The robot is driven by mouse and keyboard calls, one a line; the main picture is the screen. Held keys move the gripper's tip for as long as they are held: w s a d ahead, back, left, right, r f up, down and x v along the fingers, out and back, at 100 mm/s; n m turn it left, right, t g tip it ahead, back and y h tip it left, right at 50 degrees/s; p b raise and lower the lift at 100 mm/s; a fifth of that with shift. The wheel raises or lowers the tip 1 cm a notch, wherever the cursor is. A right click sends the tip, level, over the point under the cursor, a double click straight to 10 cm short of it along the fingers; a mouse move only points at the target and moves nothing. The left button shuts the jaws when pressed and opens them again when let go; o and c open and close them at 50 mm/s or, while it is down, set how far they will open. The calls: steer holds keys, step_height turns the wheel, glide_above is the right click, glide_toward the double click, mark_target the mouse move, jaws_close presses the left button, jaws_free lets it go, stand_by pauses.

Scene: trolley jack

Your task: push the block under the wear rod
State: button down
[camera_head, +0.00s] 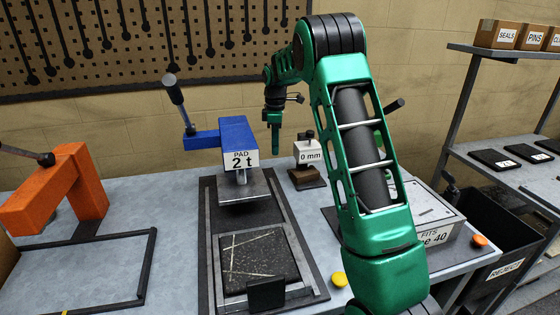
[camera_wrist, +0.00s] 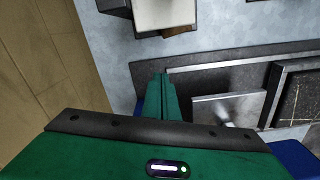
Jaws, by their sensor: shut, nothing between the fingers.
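My gripper (camera_head: 274,138) is shut and empty, fingers pointing down, above the back of the table to the right of the blue press head. Its green fingers show in the wrist view (camera_wrist: 161,90). A dark square block with pale scratch lines (camera_head: 258,258) lies in a metal-railed track, in front of the blue press (camera_head: 237,133) labelled PAD 2 t. Under the press head is a short metal post over a grey plate (camera_head: 262,187). A small white gauge block marked 0 mm (camera_head: 308,152) stands on a dark base right of the press. I cannot tell which part is the wear rod.
An orange lever tool (camera_head: 62,190) stands at the left beside a black frame. A black upright tab (camera_head: 266,294) is at the near track end. A black REJECT bin (camera_head: 500,235) stands beside the table.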

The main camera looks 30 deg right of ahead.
step_height(320, 180, down, 9)
steer(key=shift+r, duration=0.1)
steer(key=shift+s+d+f, duration=0.1)
steer(key=shift+s+d, duration=0.35)
steer(key=shift+d, duration=0.15)
steer(key=shift+s+d+f, duration=0.1)
steer(key=shift+s+d, duration=0.3)
steer(key=shift+d, duration=0.2)
steer(key=shift+s+d, duration=0.25)
steer(key=shift+d, duration=0.25)
steer(key=shift+s+d, duration=0.35)
steer(key=shift+d, duration=0.2)
steer(key=shift+s+d, duration=0.3)
steer(key=shift+d, duration=0.2)
steer(key=shift+d, duration=0.1)
steer(key=shift+r, duration=0.1)
step_height(320, 180, up, 8)
steer(key=shift+w+f, duration=0.1)
steer(key=shift+w, duration=0.05)
